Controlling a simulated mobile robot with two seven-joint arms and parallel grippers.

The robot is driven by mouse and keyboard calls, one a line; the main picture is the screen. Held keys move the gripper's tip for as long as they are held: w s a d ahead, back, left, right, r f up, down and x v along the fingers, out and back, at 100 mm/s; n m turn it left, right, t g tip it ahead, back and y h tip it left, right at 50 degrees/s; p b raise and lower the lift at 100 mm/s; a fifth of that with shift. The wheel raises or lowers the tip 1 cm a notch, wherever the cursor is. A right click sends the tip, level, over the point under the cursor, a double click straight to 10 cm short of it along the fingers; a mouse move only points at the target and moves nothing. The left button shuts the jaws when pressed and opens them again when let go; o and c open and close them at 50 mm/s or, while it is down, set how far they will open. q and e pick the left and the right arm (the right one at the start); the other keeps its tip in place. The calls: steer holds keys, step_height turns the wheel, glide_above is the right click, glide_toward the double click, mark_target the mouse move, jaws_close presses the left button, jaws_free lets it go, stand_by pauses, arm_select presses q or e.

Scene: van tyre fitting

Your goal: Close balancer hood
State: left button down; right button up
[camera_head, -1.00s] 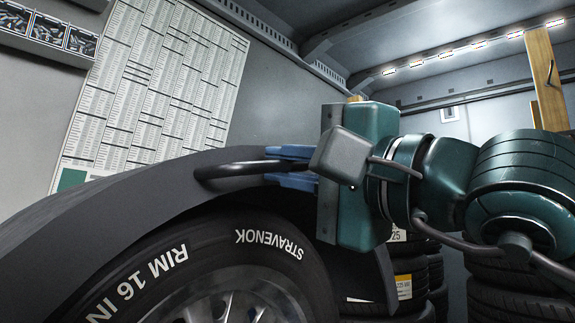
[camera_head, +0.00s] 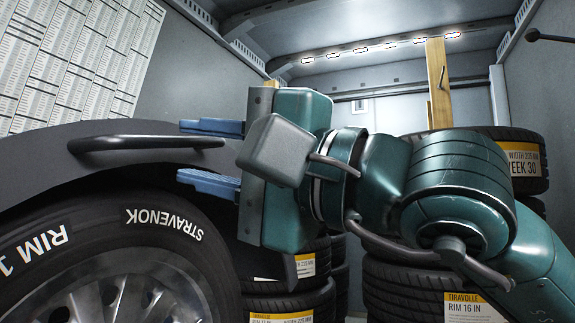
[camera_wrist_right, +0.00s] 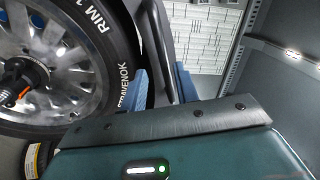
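The balancer hood (camera_head: 95,160) is a dark grey arched cover over the upper part of the mounted tyre (camera_head: 120,225) in the head view. Its black bar handle (camera_head: 140,142) sticks out near its top. My right gripper (camera_head: 210,156) is open, its blue fingers spread above and below the handle's right end. In the right wrist view the two blue fingers (camera_wrist_right: 162,88) stand apart, with the dark handle (camera_wrist_right: 158,45) showing between them. I cannot tell whether a finger touches it. My left gripper is not in view.
Tyre stacks (camera_head: 400,290) stand behind and below my right arm. A printed chart (camera_head: 75,60) hangs on the left wall. A wooden post (camera_head: 438,80) stands at the back. A tyre (camera_head: 515,160) tops a stack at the right.

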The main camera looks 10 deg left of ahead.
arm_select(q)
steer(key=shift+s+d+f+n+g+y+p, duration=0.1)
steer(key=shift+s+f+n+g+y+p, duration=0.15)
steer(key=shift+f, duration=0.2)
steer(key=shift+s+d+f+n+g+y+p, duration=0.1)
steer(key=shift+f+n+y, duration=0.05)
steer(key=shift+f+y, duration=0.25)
arm_select(e)
steer(key=v, duration=0.9)
steer(key=shift+f, duration=0.1)
